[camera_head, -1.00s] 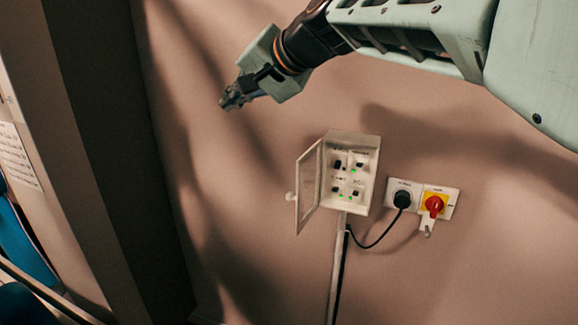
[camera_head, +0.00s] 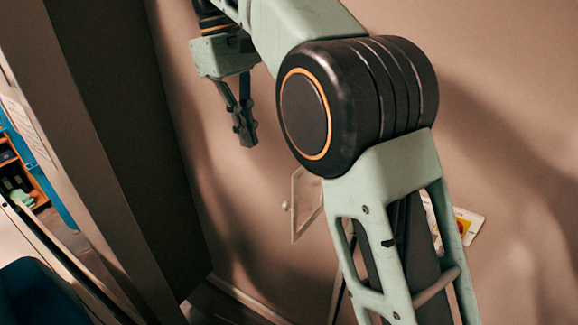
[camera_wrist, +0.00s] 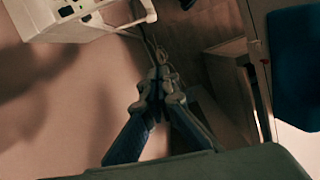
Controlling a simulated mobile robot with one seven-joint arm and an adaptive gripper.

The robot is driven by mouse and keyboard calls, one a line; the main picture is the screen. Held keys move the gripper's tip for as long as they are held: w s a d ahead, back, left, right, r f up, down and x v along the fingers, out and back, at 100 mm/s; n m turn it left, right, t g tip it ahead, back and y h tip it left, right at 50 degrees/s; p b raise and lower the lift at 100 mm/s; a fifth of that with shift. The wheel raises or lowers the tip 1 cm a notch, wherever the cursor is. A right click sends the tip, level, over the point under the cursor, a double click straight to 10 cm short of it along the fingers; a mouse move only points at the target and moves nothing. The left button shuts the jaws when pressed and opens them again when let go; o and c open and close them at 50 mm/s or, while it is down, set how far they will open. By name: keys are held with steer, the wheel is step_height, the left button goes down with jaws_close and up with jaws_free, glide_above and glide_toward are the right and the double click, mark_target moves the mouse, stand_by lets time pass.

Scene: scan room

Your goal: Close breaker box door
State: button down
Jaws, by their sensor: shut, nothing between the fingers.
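The breaker box door (camera_head: 306,204) is a pale framed panel with a clear pane and a round white knob (camera_head: 285,206). It stands open, swung out from the wall to the left. In the head view my arm hides the box body. In the wrist view the white box (camera_wrist: 52,22) shows at the top left, partly cut off. My gripper (camera_head: 248,140) points down, shut and empty, above and to the left of the door, apart from it. It also shows in the wrist view (camera_wrist: 160,75).
A red and yellow switch (camera_head: 463,226) on a white plate shows behind my arm at the right. A dark recess and door frame stand at the left. Blue chairs (camera_head: 38,290) are at the lower left. The wall left of the door is clear.

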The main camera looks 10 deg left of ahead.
mark_target(305, 193)
steer(key=s+d+f+b, duration=0.2)
steer(key=d+f, duration=0.4)
steer(key=f, duration=0.4)
steer(key=shift+s, duration=0.65)
steer(key=shift+s, duration=0.1)
